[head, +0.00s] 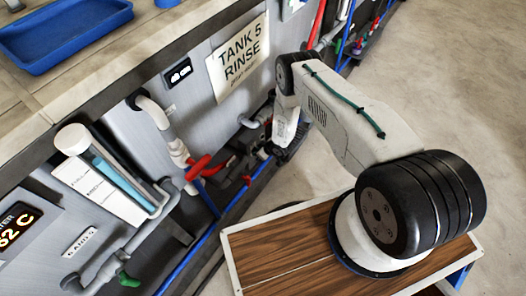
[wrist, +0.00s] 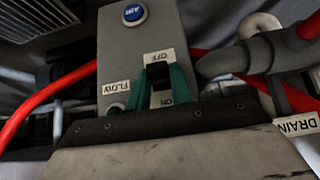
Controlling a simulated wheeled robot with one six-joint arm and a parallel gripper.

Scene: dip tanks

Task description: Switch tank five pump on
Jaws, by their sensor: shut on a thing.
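The TANK 5 RINSE sign (head: 238,59) hangs on the tank front in the head view. My gripper (head: 284,152) is low in front of the pipework, right of and below that sign; its fingers are hard to make out there. In the wrist view, a grey control box (wrist: 118,62) carries a black switch (wrist: 160,74) between upside-down OFF and ON labels. The green fingertips of my gripper (wrist: 162,88) are on either side of the switch and shut on it. I cannot tell which way the switch is set.
A blue AIR button (wrist: 134,14) is beyond the switch, and a FLOW label (wrist: 116,88) is to its left. A red hose (wrist: 45,95), grey pipe (wrist: 255,56) and DRAIN label (wrist: 298,125) are close by. A red valve handle (head: 199,166) sticks out left of my arm.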

